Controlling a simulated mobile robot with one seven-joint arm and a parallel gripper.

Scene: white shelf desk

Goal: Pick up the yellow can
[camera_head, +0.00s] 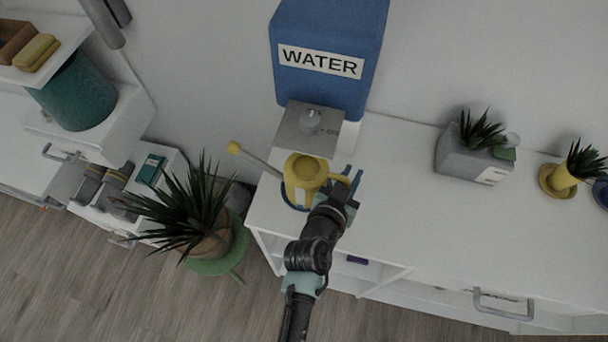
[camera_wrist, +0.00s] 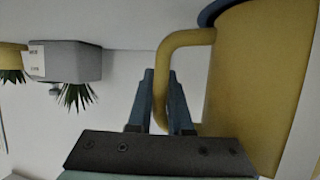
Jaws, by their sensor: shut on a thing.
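The yellow can (camera_head: 304,171) is a watering can with a long spout to the left, in front of the grey base of the water dispenser, at the left end of the white shelf desk. My gripper (camera_head: 352,178) is at its right side, over the handle. In the wrist view the can (camera_wrist: 252,85) fills the right side, and its handle (camera_wrist: 163,85) runs down between the two blue fingers of my gripper (camera_wrist: 162,100). The fingers are shut on the handle. The arm hides part of the can's lower right side in the head view.
The blue water dispenser (camera_head: 328,55) stands right behind the can. A grey planter (camera_head: 470,160) and a small yellow pot (camera_head: 558,178) stand to the right on the desk (camera_head: 420,225). A potted plant on a green stool (camera_head: 215,262) stands at the left. The desk's middle is clear.

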